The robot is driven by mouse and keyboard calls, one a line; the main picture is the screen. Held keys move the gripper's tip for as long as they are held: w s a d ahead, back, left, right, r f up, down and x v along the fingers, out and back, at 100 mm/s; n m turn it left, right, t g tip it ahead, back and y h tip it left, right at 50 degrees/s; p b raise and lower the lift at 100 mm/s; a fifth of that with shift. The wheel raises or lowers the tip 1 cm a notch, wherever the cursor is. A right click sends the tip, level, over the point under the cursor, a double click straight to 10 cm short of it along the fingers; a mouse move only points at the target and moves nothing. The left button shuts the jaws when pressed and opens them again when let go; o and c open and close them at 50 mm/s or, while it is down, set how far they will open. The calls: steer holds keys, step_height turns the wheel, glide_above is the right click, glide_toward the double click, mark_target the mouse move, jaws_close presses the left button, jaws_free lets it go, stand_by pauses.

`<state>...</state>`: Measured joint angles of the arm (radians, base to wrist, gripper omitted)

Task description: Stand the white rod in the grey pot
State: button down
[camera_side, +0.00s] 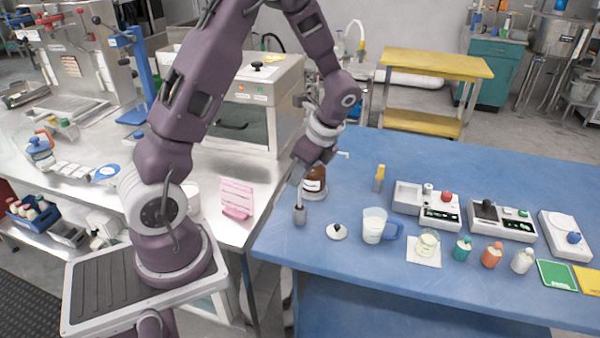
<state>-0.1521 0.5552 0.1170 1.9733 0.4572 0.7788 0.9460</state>
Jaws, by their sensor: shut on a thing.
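The grey pot (300,216) is a small dark cylinder near the left edge of the blue table. The white rod (299,193) is thin and upright, directly above the pot. My gripper (300,178) points down and is shut on the rod's upper part. The rod's lower end meets the pot's mouth in the picture; I cannot tell whether it is inside or just above or behind the rim. The fingertips are small and partly hidden by the gripper body.
A brown jar (315,180) stands just right of the rod, close to my gripper. A white lid (337,232) and a blue-handled jug (374,226) are right of the pot. A pink card stand (236,198) is on the left bench. Scales and bottles fill the table's right side.

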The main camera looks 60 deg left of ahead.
mark_target(300, 187)
steer(key=shift+f, duration=2.4)
stand_by(3.2)
steer(key=c, duration=0.8)
jaws_free()
steer(key=shift+r, duration=0.1)
steer(key=shift+r, duration=3.45)
